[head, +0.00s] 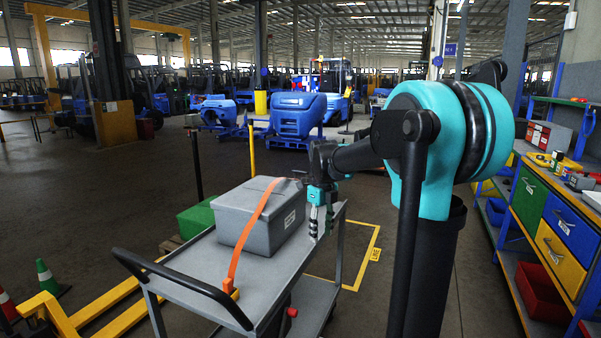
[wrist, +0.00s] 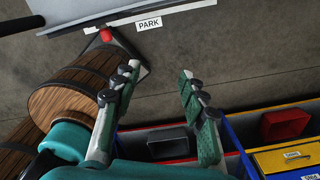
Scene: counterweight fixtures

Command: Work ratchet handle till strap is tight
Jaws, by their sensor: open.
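An orange strap (head: 255,229) runs over a grey lidded box (head: 270,232) on a grey cart (head: 185,268). I cannot make out a ratchet handle in either view. My gripper (head: 320,222) points down just right of the box in the head view. In the wrist view my gripper (wrist: 158,74) has its green fingers spread, with bare floor between them. The strap and box are not in the wrist view.
A wooden barrel (wrist: 68,98) is close to the left finger. A drawer bench (head: 548,205) stands right. A yellow rail frame (head: 110,318) lies left of the cart.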

